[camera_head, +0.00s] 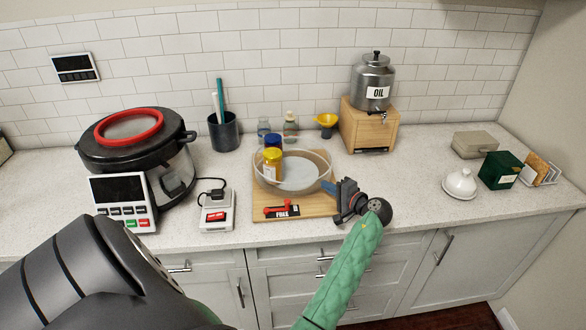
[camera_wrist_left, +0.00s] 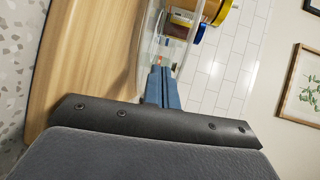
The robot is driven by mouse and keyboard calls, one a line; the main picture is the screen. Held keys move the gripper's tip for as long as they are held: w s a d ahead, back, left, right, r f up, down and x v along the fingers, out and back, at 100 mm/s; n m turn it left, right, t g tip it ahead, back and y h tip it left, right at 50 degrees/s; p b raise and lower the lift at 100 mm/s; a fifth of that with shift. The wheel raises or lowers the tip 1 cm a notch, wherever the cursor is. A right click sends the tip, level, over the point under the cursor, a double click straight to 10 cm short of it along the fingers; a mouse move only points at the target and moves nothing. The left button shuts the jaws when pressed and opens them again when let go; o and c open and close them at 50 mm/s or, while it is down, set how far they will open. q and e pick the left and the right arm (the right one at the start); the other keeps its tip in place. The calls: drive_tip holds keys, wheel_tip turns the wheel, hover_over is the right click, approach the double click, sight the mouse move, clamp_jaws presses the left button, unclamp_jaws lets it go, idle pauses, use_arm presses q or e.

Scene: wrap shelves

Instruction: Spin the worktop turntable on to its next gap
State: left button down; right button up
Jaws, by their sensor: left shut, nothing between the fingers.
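The turntable (camera_head: 300,176) is a round tray with a clear raised rim on a wooden board (camera_head: 259,204). A yellow-lidded jar (camera_head: 272,163) and a blue-lidded jar (camera_head: 272,141) stand at its left and back-left; its front and right floor is bare. My left gripper (camera_head: 328,187) is shut and empty at the turntable's right-front rim. In the left wrist view, its blue fingers (camera_wrist_left: 161,78) are together beside the clear rim (camera_wrist_left: 150,45); I cannot tell whether they touch it. My right gripper is not in view.
A red lever (camera_head: 281,208) above a "FREE" label is on the board's front edge. A cooker (camera_head: 135,150) and a white switch box (camera_head: 217,212) stand left. An oil dispenser (camera_head: 373,82) on a wooden stand is behind right. Clear worktop lies further right, before the butter dish (camera_head: 460,183).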

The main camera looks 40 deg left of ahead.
use_arm(q)
drive_tip(key=shift+s, duration=0.1)
drive_tip(key=shift+s+a, duration=0.3)
drive_tip(key=shift+s, duration=0.5)
drive_tip(key=shift+d, duration=0.1)
drive_tip(key=shift+s+d+p, duration=0.15)
drive_tip(key=shift+s+d, duration=0.05)
drive_tip(key=shift+d, duration=0.6)
drive_tip(key=shift+s+d+p, duration=0.15)
drive_tip(key=shift+s+d, duration=0.05)
drive_tip(key=shift+d, duration=0.6)
